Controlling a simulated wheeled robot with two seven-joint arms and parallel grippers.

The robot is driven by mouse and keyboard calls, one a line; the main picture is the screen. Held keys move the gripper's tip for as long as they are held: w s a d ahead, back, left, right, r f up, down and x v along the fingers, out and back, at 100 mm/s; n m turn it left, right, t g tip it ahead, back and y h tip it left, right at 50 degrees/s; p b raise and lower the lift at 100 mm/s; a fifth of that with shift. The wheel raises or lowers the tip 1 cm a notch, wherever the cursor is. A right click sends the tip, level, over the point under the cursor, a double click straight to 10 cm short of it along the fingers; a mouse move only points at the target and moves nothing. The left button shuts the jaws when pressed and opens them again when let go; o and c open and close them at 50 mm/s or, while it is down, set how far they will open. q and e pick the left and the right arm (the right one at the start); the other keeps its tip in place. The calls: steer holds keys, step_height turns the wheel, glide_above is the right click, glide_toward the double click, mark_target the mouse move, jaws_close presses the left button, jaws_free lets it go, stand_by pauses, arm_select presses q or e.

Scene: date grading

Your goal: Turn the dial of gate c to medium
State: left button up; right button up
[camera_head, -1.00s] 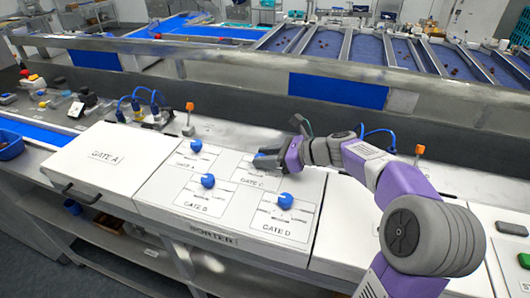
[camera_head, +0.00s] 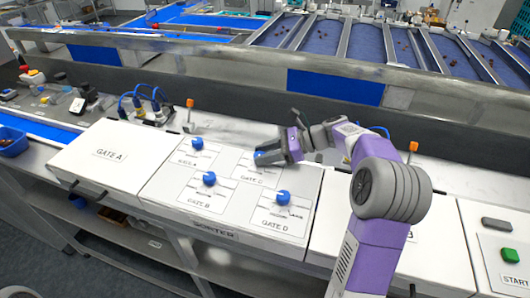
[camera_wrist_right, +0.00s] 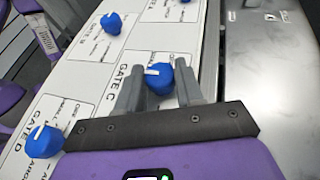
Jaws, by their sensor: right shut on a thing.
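The gate C panel (camera_head: 252,181) is at the upper right of the sorter board in the head view. Its blue dial (camera_wrist_right: 158,78) sits between the two fingers of my right gripper (camera_wrist_right: 160,90) in the wrist view. The gripper (camera_head: 262,158) is shut on that dial; only a bit of blue shows there in the head view. A white pointer mark on the dial points left in the wrist view. The fingers partly hide the scale, so I cannot read the setting. My left gripper is not in view.
Close by are the blue dials of gate A (camera_head: 197,144), gate B (camera_head: 209,178) and gate D (camera_head: 283,197). An orange-topped post (camera_head: 190,104) stands behind the board. A green start button (camera_head: 510,255) is at the far right.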

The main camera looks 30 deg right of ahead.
steer(key=o, duration=1)
steer(key=shift+o, duration=0.2)
steer(key=v, duration=0.7)
steer(key=shift+s+d+r, duration=0.1)
steer(key=shift+s+d, duration=0.05)
steer(key=shift+d, duration=0.1)
